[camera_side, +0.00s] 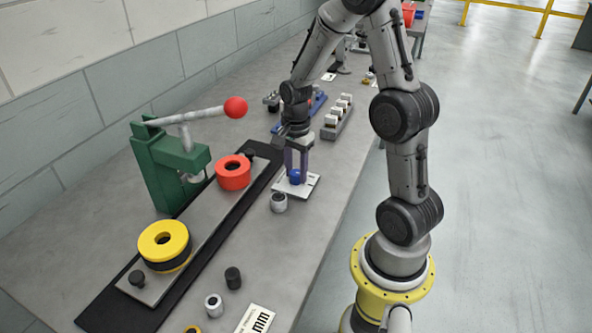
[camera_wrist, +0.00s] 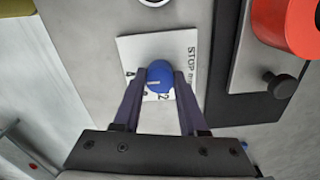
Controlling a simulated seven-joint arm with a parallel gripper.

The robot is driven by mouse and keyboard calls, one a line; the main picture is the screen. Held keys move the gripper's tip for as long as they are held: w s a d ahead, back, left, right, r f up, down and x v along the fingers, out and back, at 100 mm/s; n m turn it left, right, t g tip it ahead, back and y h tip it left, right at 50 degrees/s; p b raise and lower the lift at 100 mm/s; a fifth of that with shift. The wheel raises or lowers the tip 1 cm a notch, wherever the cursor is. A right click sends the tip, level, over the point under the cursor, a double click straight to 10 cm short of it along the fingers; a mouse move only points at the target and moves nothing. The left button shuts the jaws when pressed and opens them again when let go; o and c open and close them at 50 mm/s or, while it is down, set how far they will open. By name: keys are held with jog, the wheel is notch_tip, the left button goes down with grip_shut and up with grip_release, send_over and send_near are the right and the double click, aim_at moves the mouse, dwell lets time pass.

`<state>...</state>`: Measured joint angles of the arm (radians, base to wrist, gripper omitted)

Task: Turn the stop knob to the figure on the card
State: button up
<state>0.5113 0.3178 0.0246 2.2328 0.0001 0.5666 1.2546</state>
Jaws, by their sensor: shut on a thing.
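The stop knob is blue and round; it shows in the wrist view (camera_wrist: 160,75) and the side view (camera_side: 296,177). It sits on a white plate (camera_wrist: 130,48) marked STOP, with figures around the knob; a 2 is legible on the near side. A short white line on the knob points toward the left in the wrist view. My gripper (camera_side: 297,168) points down, its two fingers shut on the knob's sides. A white card (camera_side: 257,320) lies at the bottom of the side view, cut by the frame; I see "mm", but cannot read a figure.
A green press (camera_side: 165,165) with a red-balled lever stands left. Beside it a rail (camera_side: 205,225) carries a red ring (camera_side: 233,172) and a yellow ring (camera_side: 164,243). Small cylinders stand near the plate and card. A rack (camera_side: 337,120) of white-topped pieces stands behind the gripper.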

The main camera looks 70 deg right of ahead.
grip_shut()
jog(key=n, duration=0.4)
jog(key=shift+r, duration=0.1)
jog(key=n, duration=0.9)
jog(key=shift+n, duration=2.4)
jog(key=shift+w, duration=0.1)
jog(key=o, duration=1)
grip_release()
